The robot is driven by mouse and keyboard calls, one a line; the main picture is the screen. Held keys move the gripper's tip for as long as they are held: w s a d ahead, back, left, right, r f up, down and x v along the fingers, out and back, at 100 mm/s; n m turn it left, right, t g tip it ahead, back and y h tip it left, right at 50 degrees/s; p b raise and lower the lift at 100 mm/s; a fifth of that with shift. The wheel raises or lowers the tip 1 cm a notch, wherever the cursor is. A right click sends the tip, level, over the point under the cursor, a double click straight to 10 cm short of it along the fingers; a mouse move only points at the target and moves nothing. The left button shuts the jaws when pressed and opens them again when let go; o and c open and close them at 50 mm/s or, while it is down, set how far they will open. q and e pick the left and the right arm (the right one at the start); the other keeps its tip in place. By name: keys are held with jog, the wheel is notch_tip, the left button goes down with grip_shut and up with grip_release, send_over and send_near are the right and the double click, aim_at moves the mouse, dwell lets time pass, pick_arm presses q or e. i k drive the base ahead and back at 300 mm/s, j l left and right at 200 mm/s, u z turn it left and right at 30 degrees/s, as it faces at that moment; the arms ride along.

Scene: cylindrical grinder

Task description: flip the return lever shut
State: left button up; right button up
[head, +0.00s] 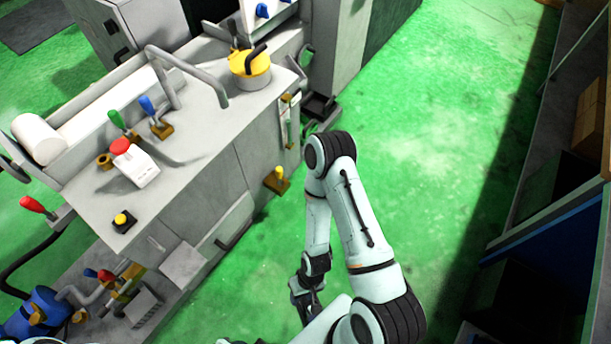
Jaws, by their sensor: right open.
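Several levers show on the grey grinder (215,135), and I cannot tell which is the return lever. A green-handled lever (116,119) and a blue-handled lever (148,105) stand tilted on its top. A red-handled lever (34,205) sticks out at its left end. A small yellow-handled lever (280,175) is low on its right end. My right gripper (305,304) is open over the green floor, in front of the machine and apart from all the levers. Its fingertips are small and partly hidden by my arm. My left gripper is not in view.
A yellow round cap (250,68) is at the back. A blue pump (40,312) with hoses is at lower left. Shelving (550,235) stands at right, with clear floor between.

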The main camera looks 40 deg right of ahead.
aim_at(279, 172)
jog(key=z, duration=1.15)
jog(key=i+z, duration=0.3)
jog(key=i, duration=0.15)
jog(key=i+z, duration=0.35)
jog(key=i, duration=0.65)
